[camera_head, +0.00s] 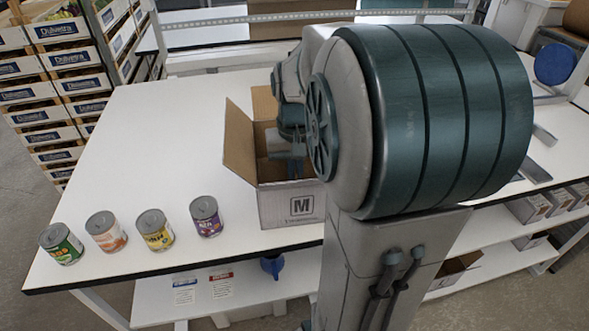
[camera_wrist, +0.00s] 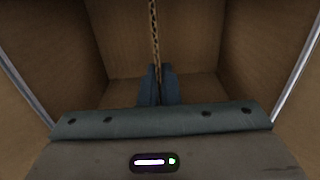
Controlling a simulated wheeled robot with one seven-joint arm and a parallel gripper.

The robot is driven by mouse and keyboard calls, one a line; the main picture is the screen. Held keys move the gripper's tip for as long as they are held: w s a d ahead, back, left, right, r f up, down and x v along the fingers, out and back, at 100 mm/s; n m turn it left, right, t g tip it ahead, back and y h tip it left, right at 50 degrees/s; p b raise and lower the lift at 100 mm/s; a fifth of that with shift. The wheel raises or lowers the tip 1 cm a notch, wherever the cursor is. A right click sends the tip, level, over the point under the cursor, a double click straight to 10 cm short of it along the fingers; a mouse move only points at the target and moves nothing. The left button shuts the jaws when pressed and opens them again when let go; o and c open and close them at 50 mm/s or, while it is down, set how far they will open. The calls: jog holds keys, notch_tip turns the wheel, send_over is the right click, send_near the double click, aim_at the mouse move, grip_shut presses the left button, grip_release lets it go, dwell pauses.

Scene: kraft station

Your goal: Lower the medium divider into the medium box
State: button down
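The medium box (camera_head: 291,205), a cardboard carton marked M with its flaps open, stands on the white table. My arm reaches down into it and hides much of its inside. In the wrist view, my gripper (camera_wrist: 157,88) is inside the box, between its cardboard walls (camera_wrist: 60,45). Its blue fingers are closed on a thin cardboard sheet, the medium divider (camera_wrist: 154,35), seen edge-on. The divider stands upright near the middle of the box. I cannot tell whether its lower edge touches the bottom. The divider is hidden in the head view.
Several cans stand in a row at the table's (camera_head: 150,120) front left, including a purple can (camera_head: 206,217) near the box and a green can (camera_head: 61,244) farthest left. Stacked produce crates (camera_head: 75,80) stand at the left. The table's left middle is clear.

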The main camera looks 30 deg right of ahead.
dwell(0.3)
jog(key=c, duration=1.6)
grip_release()
notch_tip(320, 180, up, 14)
jog(key=p, duration=1.1)
